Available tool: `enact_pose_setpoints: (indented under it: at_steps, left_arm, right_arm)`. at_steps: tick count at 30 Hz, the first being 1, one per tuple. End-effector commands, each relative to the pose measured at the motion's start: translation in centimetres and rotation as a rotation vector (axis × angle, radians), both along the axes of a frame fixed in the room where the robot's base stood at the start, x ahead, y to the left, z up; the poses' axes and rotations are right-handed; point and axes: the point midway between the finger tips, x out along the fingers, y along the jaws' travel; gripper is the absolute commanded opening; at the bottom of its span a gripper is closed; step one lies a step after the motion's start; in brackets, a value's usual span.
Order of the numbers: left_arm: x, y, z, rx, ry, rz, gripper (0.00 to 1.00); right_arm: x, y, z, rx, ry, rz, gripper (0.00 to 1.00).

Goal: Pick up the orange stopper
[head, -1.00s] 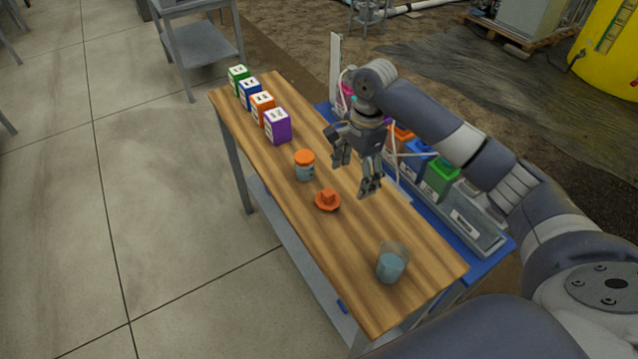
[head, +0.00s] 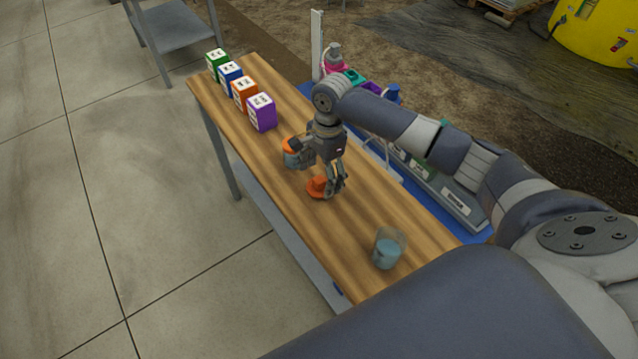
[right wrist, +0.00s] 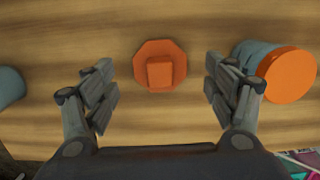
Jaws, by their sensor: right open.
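The orange stopper (head: 318,189) lies on the wooden table (head: 375,215), with a broad flat base and a raised knob. In the right wrist view the stopper (right wrist: 160,65) shows whole, between the two fingers and a little beyond them. My right gripper (head: 322,176) is open and empty, pointing down just above the stopper. It partly hides the stopper in the head view. The open fingers of the right gripper (right wrist: 160,82) also show at left and right in the wrist view. My left gripper is not in view.
A grey-blue jar with an orange lid (right wrist: 288,75) stands close beside the right gripper; its head-view image (head: 290,155) is partly hidden. Several coloured boxes (head: 262,112) line the far end.

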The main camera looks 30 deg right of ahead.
Motion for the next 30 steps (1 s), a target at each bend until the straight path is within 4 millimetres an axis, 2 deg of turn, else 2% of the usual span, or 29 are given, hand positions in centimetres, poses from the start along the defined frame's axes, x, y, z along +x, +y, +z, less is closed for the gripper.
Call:
enact_pose_setpoints:
  at_steps: [3, 6, 13, 18, 30]
  left_arm:
    - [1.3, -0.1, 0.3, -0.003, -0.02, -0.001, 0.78]
    - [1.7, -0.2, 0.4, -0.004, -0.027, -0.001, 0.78]
    - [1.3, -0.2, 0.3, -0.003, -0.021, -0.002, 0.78]
    - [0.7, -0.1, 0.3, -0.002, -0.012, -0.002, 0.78]
    - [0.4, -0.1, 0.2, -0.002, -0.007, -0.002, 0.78]
  right_arm:
    - [-0.1, 0.2, -1.6, 0.0, 0.002, 0.0, 0.78]
    - [-0.1, 0.3, -2.2, 0.0, 0.0, 0.0, 0.78]
    - [0.0, 0.3, -2.4, -0.001, -0.001, 0.0, 0.78]
    - [0.0, 0.3, -2.3, -0.001, -0.001, 0.0, 0.4]
    - [0.0, 0.3, -2.0, 0.0, -0.002, 0.0, 0.38]
